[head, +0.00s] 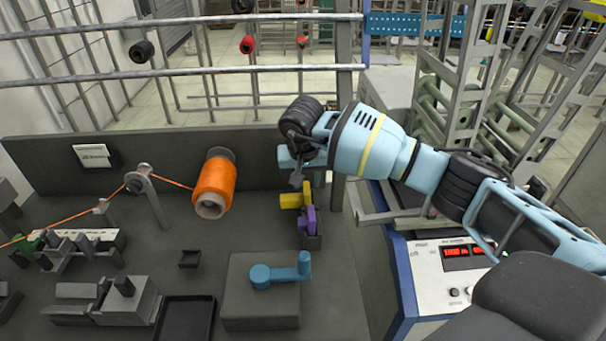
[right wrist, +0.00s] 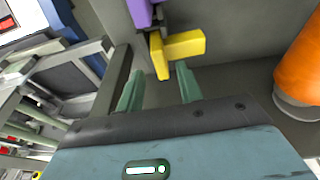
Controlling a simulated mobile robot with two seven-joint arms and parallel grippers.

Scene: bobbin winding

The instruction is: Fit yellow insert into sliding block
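The yellow insert (head: 291,201) is beside a purple piece (head: 307,221) near the right end of the workbench, by a small dark holder (head: 311,242). In the right wrist view the yellow insert (right wrist: 180,46) lies just ahead of the fingertips, with the purple piece (right wrist: 140,12) behind it. My right gripper (head: 297,181) is above the insert in the head view. Which part is the sliding block I cannot tell; a grey block assembly (head: 126,300) sits at the lower left. My left gripper is not in view.
An orange thread bobbin (head: 213,186) stands left of the insert, its thread running left through a guide. A grey box with a blue crank (head: 280,274) stands in front. A dark tray (head: 186,319) lies near the front edge. A back panel (head: 60,168) closes the bench.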

